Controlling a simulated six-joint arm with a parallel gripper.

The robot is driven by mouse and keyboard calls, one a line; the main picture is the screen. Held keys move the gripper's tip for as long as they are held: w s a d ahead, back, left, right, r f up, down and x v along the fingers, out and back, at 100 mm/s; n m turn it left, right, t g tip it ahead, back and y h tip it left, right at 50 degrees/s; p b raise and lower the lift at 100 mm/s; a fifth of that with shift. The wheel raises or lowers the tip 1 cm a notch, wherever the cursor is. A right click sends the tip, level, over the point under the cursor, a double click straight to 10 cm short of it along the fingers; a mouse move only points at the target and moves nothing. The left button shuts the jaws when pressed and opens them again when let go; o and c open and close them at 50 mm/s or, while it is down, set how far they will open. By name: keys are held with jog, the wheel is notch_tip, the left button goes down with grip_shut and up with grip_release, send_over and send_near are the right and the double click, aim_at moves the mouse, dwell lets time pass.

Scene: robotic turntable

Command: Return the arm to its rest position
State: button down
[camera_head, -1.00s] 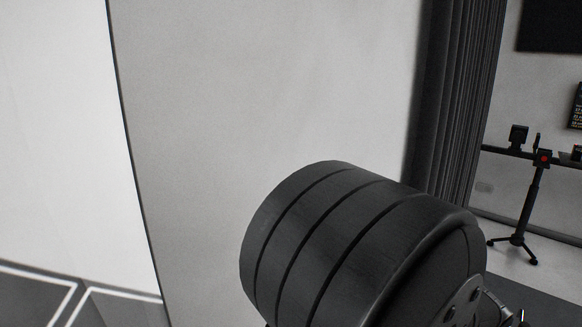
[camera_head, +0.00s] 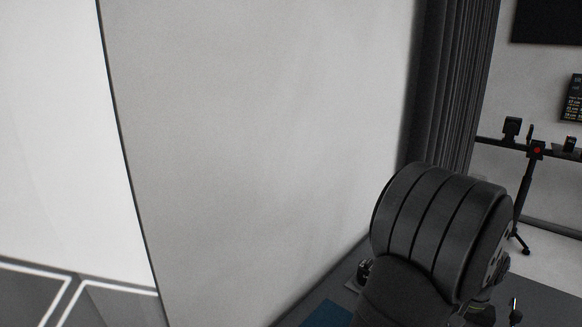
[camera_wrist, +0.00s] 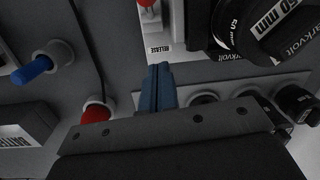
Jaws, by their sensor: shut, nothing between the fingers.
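My gripper (camera_wrist: 160,72) shows in the wrist view as two blue-grey fingers pressed together, with nothing between them. The dark mounting plate of my wrist fills the lower middle of that view. I cannot tell the gap between fingertips and surface. In the head view the dark ribbed link of my arm stands at lower right; my gripper cannot be made out there.
In the wrist view, a blue-tipped connector (camera_wrist: 32,68) is at left, a red cap (camera_wrist: 97,112) near my wrist, a black cylinder marked 50 mm (camera_wrist: 262,28) at upper right. In the head view, a pale wall (camera_head: 260,130), a dark curtain (camera_head: 452,90) and a tripod stand (camera_head: 526,190) stand behind.

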jog(key=w+d+r, duration=0.3)
jog(key=r, duration=0.5)
jog(key=shift+w+r, duration=0.15)
